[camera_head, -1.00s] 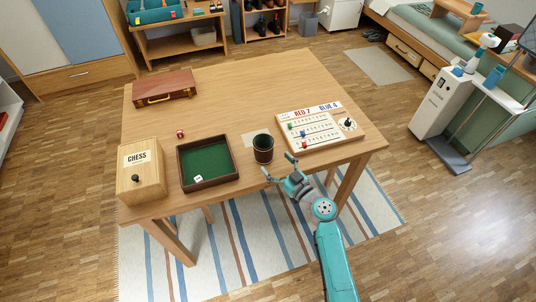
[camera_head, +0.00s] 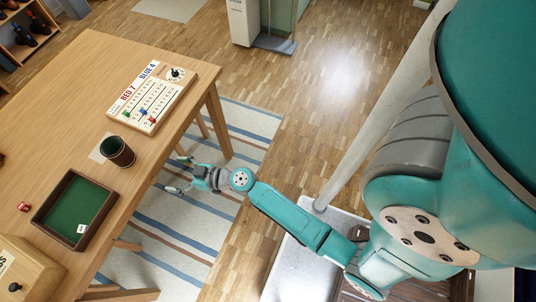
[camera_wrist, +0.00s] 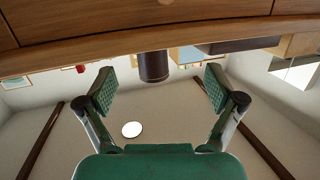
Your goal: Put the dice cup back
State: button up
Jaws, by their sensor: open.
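The dark dice cup (camera_head: 117,152) stands upright on the wooden table near its edge, beside a pale square patch (camera_head: 98,154). My gripper (camera_head: 175,175) is open and empty, just off the table's edge to the right of the cup, with a gap between them. In the wrist view, which looks upside down, the cup (camera_wrist: 153,66) shows between and beyond the two open fingers of my gripper (camera_wrist: 155,88). The fingers do not touch it. The cup's inside is dark.
A green-lined tray (camera_head: 58,238) with a white die (camera_head: 81,229) is near the cup. A red die (camera_head: 24,207) lies left of the tray, a wooden box (camera_head: 35,280) below it. A number board (camera_head: 128,117) lies on the table's far side. A striped rug (camera_head: 165,238) is below.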

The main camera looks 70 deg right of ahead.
jog(key=s+a+m+g+h, duration=0.1)
jog(key=s+m+g+h, duration=0.2)
jog(key=s, duration=1.9)
jog(key=s+a+r+t+h, duration=0.1)
jog(key=s+r, duration=1.3)
jog(key=shift+r+n+t, duration=0.2)
jog(key=shift+n+t, duration=0.1)
jog(key=shift+t, duration=0.1)
